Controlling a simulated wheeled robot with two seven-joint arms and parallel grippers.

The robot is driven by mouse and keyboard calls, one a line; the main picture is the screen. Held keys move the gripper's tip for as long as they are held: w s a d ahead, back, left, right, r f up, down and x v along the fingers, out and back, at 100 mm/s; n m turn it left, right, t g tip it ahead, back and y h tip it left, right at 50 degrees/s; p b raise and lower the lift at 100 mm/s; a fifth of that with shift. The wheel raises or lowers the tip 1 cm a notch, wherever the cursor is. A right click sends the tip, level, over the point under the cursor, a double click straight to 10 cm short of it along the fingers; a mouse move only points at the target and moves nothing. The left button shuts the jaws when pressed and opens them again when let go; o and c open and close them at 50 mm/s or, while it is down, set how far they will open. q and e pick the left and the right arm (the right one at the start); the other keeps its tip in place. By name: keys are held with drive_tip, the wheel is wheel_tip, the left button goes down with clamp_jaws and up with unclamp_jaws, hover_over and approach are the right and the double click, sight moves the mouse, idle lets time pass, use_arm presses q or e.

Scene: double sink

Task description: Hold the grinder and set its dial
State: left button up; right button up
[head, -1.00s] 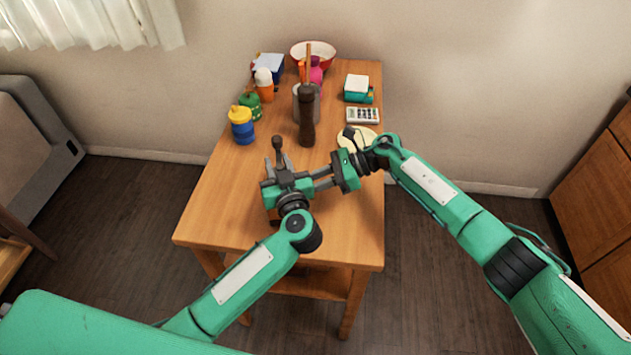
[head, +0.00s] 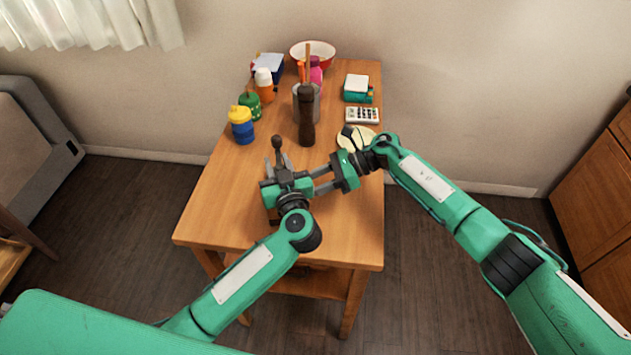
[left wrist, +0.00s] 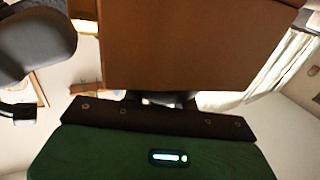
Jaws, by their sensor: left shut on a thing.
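The grinder (head: 277,143) shows as a dark knob on a stem above my left gripper, with a bit of brown body low beside it. Its brown body (left wrist: 195,50) fills the upper middle of the left wrist view. My left gripper (head: 279,170) is shut on the grinder over the near part of the table. My right gripper (head: 318,180) reaches in from the right. Its two fingers show a gap, but their tips are hidden at the left gripper and grinder, so their grip is unclear. I cannot make out the dial.
On the wooden table (head: 225,215) stand a dark pepper mill (head: 307,118), a grey pot (head: 296,104), a blue-yellow cup (head: 242,125), a green pot (head: 250,106), a calculator (head: 362,115) and a red bowl (head: 313,50). A pale plate (head: 350,145) lies by my right wrist. The front left is clear.

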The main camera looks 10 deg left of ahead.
use_arm(q)
drive_tip(key=shift+s+f, duration=0.1)
drive_tip(key=shift+f, duration=0.25)
use_arm(e)
drive_tip(key=shift+w, duration=0.1)
drive_tip(key=v, duration=1.2)
drive_tip(key=shift+r, duration=0.15)
use_arm(q)
drive_tip(key=o, duration=0.9)
drive_tip(key=shift+o, duration=1.1)
drive_tip(key=shift+w+a, duration=0.1)
drive_tip(key=shift+w, duration=0.1)
drive_tip(key=shift+r, duration=0.1)
use_arm(e)
drive_tip(key=shift+a, duration=0.1)
